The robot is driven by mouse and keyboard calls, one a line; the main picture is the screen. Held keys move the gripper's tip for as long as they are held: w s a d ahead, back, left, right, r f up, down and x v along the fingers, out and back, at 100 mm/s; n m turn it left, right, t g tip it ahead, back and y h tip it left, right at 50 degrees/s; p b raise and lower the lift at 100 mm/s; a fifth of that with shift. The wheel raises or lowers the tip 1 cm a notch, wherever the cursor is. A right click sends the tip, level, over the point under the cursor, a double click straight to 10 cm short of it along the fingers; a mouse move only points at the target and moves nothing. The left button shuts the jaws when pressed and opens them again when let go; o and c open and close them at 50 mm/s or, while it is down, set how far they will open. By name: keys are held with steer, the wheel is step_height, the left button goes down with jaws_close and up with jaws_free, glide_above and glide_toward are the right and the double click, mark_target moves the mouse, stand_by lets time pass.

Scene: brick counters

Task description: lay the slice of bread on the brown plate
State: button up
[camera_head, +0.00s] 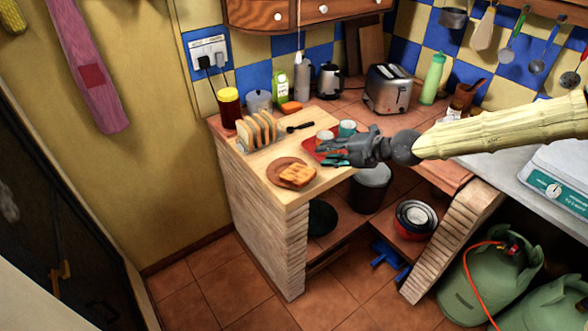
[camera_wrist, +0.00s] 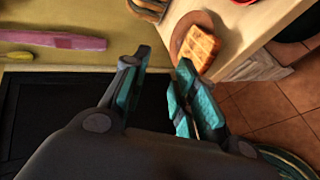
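The slice of bread (camera_head: 298,176), toasted golden brown, lies on the brown plate (camera_head: 276,169) near the front corner of the wooden counter. It sits toward the plate's right side and seems to reach over the rim there. In the wrist view the bread (camera_wrist: 199,47) lies on the plate (camera_wrist: 181,32) beyond the fingers. My gripper (camera_head: 327,157), with teal finger pads, is to the right of the bread and apart from it. In the wrist view my gripper (camera_wrist: 163,63) has its fingers spread, with nothing between them.
A rack of bread slices (camera_head: 257,131) stands behind the plate. A red tray (camera_head: 321,146) with cups is behind my gripper, partly hidden. A toaster (camera_head: 388,89) and a kettle (camera_head: 329,80) stand farther back. The counter's front edge is close to the plate.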

steer(key=shift+s+d+r, duration=0.15)
steer(key=shift+d+r, duration=0.05)
steer(key=shift+r, duration=0.45)
steer(key=s+d+f+n+g+h, duration=0.1)
steer(key=s+f+n+g+h, duration=0.55)
steer(key=s+f+n, duration=1.45)
steer(key=s+d+f+n+h, duration=0.1)
steer(key=s+d+f+n, duration=0.2)
steer(key=s+f+n, duration=0.2)
steer(key=s+d+f+n+h+b, duration=0.1)
steer(key=s+d+f+n, duration=0.3)
steer(key=s+n, duration=0.5)
steer(key=s+d+f+n+h+b, duration=0.1)
steer(key=s+d+f+n, duration=0.3)
steer(key=s+f+n, duration=0.3)
steer(key=shift+s+h, duration=0.35)
steer(key=shift+s, duration=0.4)
